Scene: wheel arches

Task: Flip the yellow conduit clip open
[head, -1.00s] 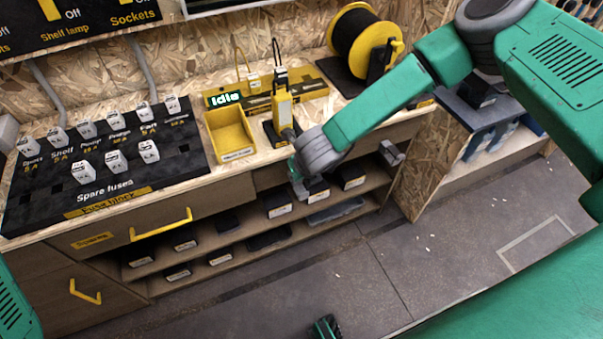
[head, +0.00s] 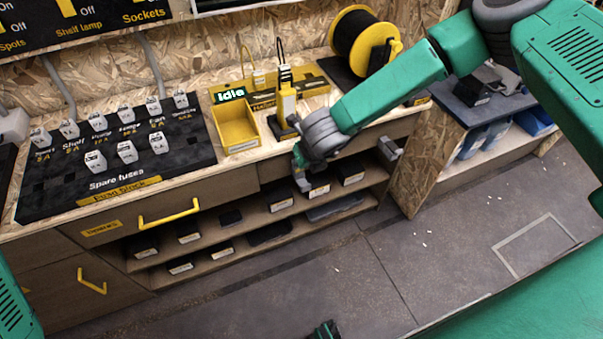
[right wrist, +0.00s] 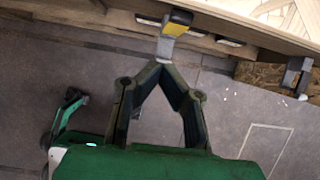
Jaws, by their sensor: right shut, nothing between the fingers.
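A small yellow piece, apparently the conduit clip (right wrist: 177,27), sits with dark sides on a grey bracket (right wrist: 166,48) at the bench's front edge, in the right wrist view. Whether it is open is not clear. The head view shows a grey piece (head: 303,180), likely that bracket, below my right wrist; no yellow part shows there. My right gripper (right wrist: 160,64) is shut and empty. Its fingertips are close to the bracket's lower end; contact cannot be judged. A bit of my left gripper (head: 323,330) shows at the head view's bottom edge, far from the bench.
A second grey fitting (head: 389,150) sticks out from the bench front to the right. A yellow tray (head: 236,127), a yellow upright tool (head: 286,104) and a cable reel (head: 365,43) stand on the bench. Shelves below hold dark boxes.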

